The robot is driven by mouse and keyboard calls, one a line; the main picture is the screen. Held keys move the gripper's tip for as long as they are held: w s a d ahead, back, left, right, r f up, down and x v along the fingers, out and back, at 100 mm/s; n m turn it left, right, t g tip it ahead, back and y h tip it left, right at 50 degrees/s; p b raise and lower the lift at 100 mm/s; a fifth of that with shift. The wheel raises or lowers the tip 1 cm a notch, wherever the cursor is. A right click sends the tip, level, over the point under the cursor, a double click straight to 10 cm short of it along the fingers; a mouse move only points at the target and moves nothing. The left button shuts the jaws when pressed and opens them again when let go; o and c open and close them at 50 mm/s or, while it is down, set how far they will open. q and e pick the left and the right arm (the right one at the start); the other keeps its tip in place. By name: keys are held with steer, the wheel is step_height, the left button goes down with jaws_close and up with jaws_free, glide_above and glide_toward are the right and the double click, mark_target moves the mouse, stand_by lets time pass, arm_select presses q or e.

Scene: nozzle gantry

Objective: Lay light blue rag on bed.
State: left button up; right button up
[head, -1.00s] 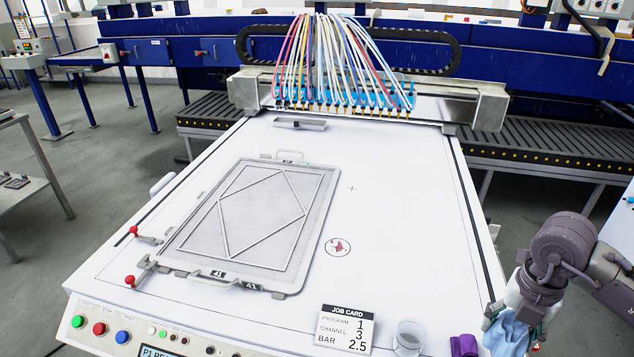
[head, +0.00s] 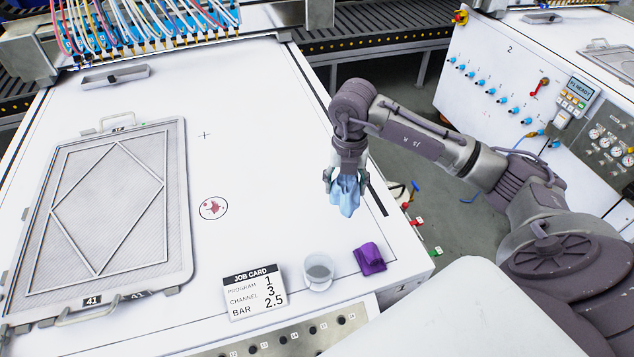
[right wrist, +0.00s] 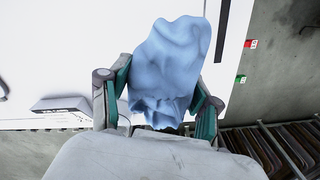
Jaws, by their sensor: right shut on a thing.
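The light blue rag (head: 345,196) hangs crumpled from my right gripper (head: 345,176), near the right edge of the white bed (head: 262,135). In the right wrist view the rag (right wrist: 168,65) bulges out between the two fingers of my right gripper (right wrist: 160,100), which is shut on it. The rag appears to be held above the bed; the exact gap cannot be told. My left gripper is in no view.
A purple cloth (head: 369,258), a clear cup (head: 319,271) and a job card (head: 255,291) are at the bed's front edge. A framed screen (head: 105,215) lies on the left. The middle right of the bed is bare. A second machine (head: 510,85) stands at right.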

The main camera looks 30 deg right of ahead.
steer(key=p, duration=0.1)
glide_above(324, 199)
step_height(324, 199, down, 4)
steer(key=shift+s+r, duration=0.15)
steer(key=shift+r, duration=0.05)
steer(key=shift+f, duration=0.15)
step_height(324, 199, down, 4)
steer(key=shift+r+p, duration=0.1)
steer(key=shift+p, duration=0.75)
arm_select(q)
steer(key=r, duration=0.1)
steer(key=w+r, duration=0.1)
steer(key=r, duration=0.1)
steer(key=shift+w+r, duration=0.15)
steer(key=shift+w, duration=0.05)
arm_select(e)
steer(key=shift+w+f, duration=0.2)
steer(key=o, duration=1.2)
steer(key=shift+f, duration=0.1)
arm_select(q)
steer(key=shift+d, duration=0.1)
